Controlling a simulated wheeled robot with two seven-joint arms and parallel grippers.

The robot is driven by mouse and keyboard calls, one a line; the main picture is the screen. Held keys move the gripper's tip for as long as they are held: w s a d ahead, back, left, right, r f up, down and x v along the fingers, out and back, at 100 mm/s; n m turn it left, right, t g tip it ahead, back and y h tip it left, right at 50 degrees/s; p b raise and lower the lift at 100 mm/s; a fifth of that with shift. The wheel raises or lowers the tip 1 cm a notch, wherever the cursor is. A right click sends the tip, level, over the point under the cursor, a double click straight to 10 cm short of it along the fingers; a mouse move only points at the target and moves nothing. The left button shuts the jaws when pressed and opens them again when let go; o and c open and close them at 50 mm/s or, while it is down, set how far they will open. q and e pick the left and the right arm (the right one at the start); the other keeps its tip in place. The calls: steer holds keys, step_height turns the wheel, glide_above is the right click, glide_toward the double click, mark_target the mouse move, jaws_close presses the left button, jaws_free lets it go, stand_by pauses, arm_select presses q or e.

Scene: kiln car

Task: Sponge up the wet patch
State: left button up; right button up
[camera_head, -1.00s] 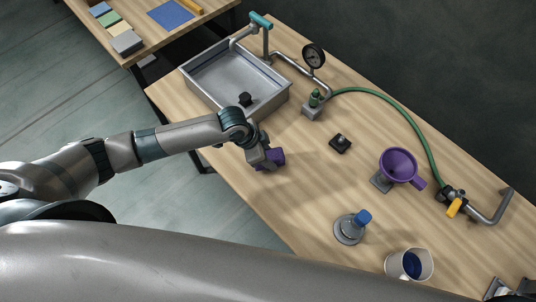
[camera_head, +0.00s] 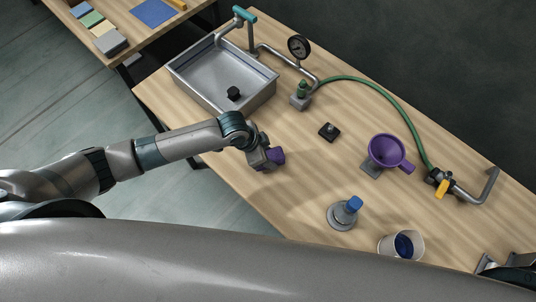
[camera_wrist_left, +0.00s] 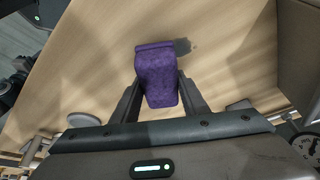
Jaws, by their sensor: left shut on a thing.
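A purple sponge (camera_head: 277,156) is held in my left gripper (camera_head: 262,157), low over the near side of the wooden workbench (camera_head: 240,185). In the left wrist view the sponge (camera_wrist_left: 157,78) sits between the two fingers of the gripper (camera_wrist_left: 157,98), which are shut on it. A small dark patch (camera_wrist_left: 183,46) shows on the wood beside the sponge; I cannot tell whether it is wet or shadow. I cannot tell whether the sponge touches the bench. My right gripper (camera_head: 505,265) shows only in part at the lower right corner.
A metal sink (camera_head: 185,73) stands at the upper left of the bench. Bare wood lies between sponge and flask.

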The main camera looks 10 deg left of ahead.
arm_select(q)
steer(key=shift+f+b, duration=0.45)
steer(key=shift+f, duration=0.45)
stand_by(1.5)
steer(key=shift+w+a, duration=0.6)
steer(key=shift+a, duration=0.25)
steer(key=shift+w+a, duration=0.55)
steer(key=shift+a, duration=0.3)
steer(key=shift+a, duration=0.1)
steer(key=shift+w+a, duration=0.55)
steer(key=shift+a, duration=0.25)
steer(key=shift+w+a, duration=0.55)
steer(key=shift+a, duration=0.25)
steer(key=shift+s+d, duration=0.1)
steer(key=shift+s+d+r+p, duration=0.1)
steer(key=shift+s+d+p, duration=0.35)
steer(key=shift+d, duration=0.25)
steer(key=shift+s+d, duration=0.65)
steer(key=shift+d, duration=0.25)
